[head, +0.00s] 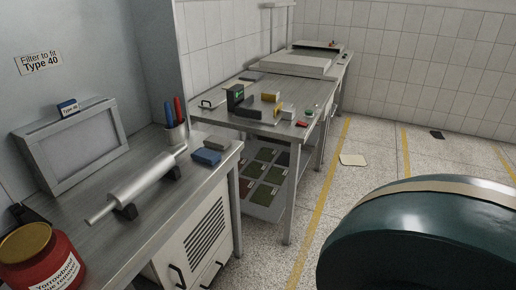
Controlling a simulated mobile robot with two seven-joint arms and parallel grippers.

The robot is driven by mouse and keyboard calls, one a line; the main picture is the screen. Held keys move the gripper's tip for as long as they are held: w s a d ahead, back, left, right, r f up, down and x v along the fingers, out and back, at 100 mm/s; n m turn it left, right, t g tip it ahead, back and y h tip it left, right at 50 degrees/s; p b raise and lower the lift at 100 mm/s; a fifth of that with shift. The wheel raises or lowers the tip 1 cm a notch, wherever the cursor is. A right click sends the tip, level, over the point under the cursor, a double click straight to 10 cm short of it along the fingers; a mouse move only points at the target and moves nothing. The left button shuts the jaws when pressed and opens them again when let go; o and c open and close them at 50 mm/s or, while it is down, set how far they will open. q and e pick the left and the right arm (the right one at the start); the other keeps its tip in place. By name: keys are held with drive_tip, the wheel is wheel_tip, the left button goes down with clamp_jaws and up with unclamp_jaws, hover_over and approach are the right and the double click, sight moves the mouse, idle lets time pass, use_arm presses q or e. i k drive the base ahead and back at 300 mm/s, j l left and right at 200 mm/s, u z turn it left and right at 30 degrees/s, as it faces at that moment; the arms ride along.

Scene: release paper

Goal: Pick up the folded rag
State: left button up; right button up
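A small blue flat block-like item (206,157) lies near the right end of the near metal counter, beside a grey flat item (217,143). Either could be a folded rag; I cannot tell from here. A flat cream piece (353,160) lies on the floor to the right of the far table, and it may be cloth or paper. Neither of my grippers is in the head view.
The counter (190,184) also holds a metal roller (138,183), a pen cup (175,135), a framed filter (78,157) and a red jar (41,262). A metal table (222,115) stands beyond. A large dark green rounded object (420,240) blocks the lower right.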

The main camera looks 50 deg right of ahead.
sight(209, 157)
drive_tip(key=z, duration=1.1)
drive_tip(key=u, duration=1.3)
drive_tip(key=z, duration=1.3)
drive_tip(key=u, duration=0.75)
drive_tip(key=i+l+u, duration=0.15)
drive_tip(key=l+u, duration=0.35)
drive_tip(key=i+l+u, duration=0.1)
drive_tip(key=l+u, duration=0.25)
drive_tip(key=u, duration=0.15)
